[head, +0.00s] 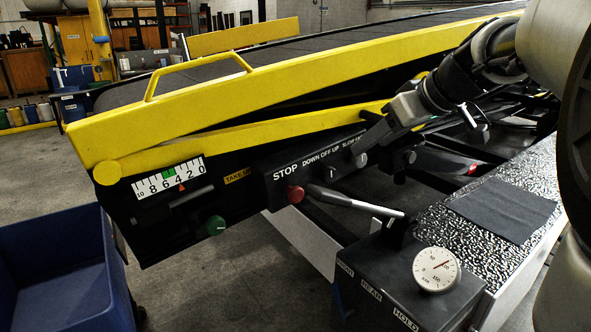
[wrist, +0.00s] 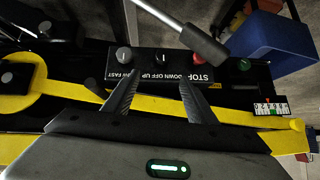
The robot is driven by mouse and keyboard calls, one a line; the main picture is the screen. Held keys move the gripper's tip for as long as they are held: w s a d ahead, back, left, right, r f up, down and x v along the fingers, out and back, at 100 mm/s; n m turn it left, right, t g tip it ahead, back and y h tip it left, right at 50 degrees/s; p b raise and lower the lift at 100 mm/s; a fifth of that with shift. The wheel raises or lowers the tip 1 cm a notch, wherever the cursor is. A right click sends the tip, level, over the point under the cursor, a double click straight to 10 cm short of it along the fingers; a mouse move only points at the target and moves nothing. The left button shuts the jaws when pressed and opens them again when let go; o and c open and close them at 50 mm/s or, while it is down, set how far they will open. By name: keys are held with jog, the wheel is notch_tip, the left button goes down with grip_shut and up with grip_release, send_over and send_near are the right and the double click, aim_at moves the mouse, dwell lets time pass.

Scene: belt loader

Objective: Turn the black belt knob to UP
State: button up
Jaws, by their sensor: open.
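The black belt knob (head: 330,173) sits on the dark control panel under the words DOWN OFF UP. A pale mark on it stands roughly upright, near OFF. In the wrist view, which is upside down, the belt knob (wrist: 163,54) lies beyond and between my fingertips. My gripper (wrist: 158,86) is open and empty, its two fingers spread over the panel and apart from the knob. In the head view my gripper (head: 370,138) comes from the upper right, just right of the knob, and its fingers partly cover the SLOW FAST lettering.
The red STOP button (head: 295,194) is left of the knob. A grey lever (head: 355,203) sticks out just below. The SLOW FAST knob (wrist: 124,54) is beside the belt knob. A green knob (head: 216,225) is farther left. A yellow rail (head: 250,140) runs above the panel.

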aim_at(334, 174)
jog(key=x, duration=0.5)
jog(key=b+x, duration=0.1)
jog(key=x, duration=1.1)
jog(key=shift+s+a+f, duration=0.2)
jog(key=shift+s+a, duration=0.1)
jog(key=shift+a, duration=0.05)
jog(key=c, duration=1.1)
jog(key=shift+o, duration=0.2)
jog(key=shift+d+m+y, duration=0.1)
jog(key=shift+m+y, duration=0.2)
jog(key=shift+y, duration=0.1)
jog(key=g+y, duration=0.1)
jog(key=m+y+p, duration=0.1)
jog(key=shift+w+d+g+y, duration=0.15)
jog(key=shift+g+y, duration=0.15)
jog(key=shift+g, duration=0.1)
jog(key=shift+w+d+f+m+g+y+p, duration=0.1)
jog(key=shift+m+g+y+p, duration=0.2)
jog(key=shift+m+y+p, duration=0.4)
jog(key=shift+d+f+m+g+y+p, duration=0.1)
jog(key=shift+m+g+y+p, duration=0.15)
jog(key=shift+m+y, duration=0.45)
jog(key=shift+y, duration=0.4)
